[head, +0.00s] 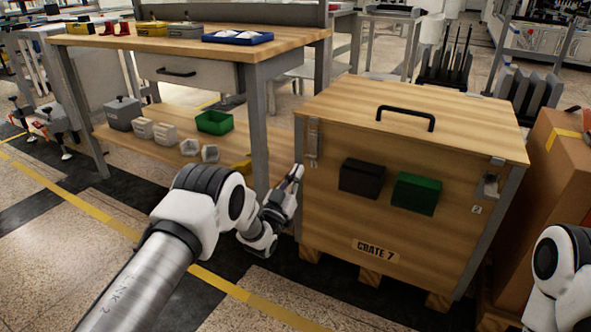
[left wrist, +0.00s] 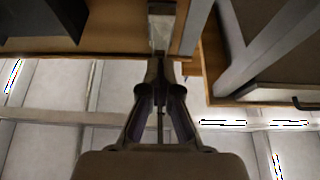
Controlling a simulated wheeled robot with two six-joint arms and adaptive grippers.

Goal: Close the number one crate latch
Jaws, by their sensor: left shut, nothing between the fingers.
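The wooden crate marked CRATE 7 (head: 400,222) stands on the floor at the right in the head view. A metal latch (head: 313,142) sits at its upper left front edge, with a small tag under it that is too small to read surely. A second latch (head: 489,186) is at the upper right edge, with a tag that looks like 2. My left gripper (head: 297,173) is shut and empty, just below and left of the left latch. In the left wrist view its fingertips (left wrist: 160,65) point at a metal strip (left wrist: 162,32); contact cannot be told.
The crate has a black lid handle (head: 405,117) and black and green boxes on its front. A wooden workbench (head: 285,42) stands close on the left, its leg near my left arm. A brown carton (head: 556,185) is at the right.

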